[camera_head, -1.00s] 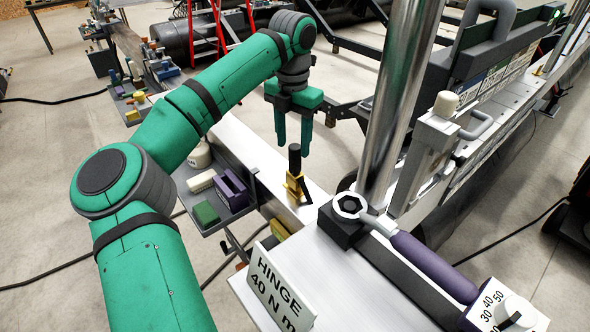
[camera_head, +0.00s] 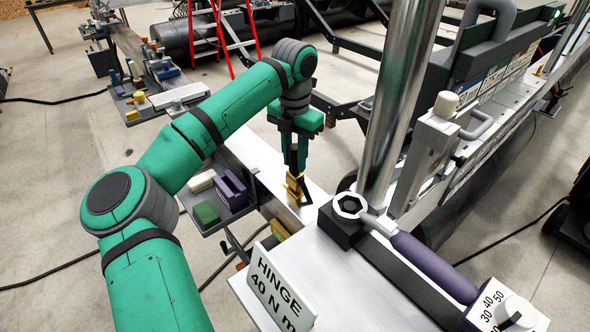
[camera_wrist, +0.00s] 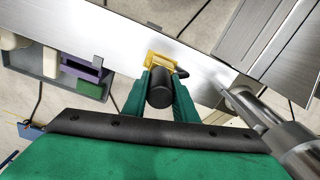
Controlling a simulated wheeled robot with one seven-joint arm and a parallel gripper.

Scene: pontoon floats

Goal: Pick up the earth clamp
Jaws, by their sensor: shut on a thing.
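The earth clamp (camera_head: 296,187) has a brass-yellow body and a black handle. It stands upright on the pale metal beam, left of the torque wrench. My gripper (camera_head: 295,160) is above it, pointing down, with its green fingers shut on the black handle. In the wrist view my gripper (camera_wrist: 160,92) has one finger on each side of the round black handle end, and the clamp's yellow body (camera_wrist: 160,58) shows beyond it. The clamp's foot seems to rest on the beam.
A grey tray (camera_head: 214,226) beside the beam holds purple, green and cream blocks. A shiny column (camera_head: 393,110) stands close on the right. A purple-handled torque wrench (camera_head: 430,262) and a "HINGE 40 N m" sign (camera_head: 276,290) are nearer.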

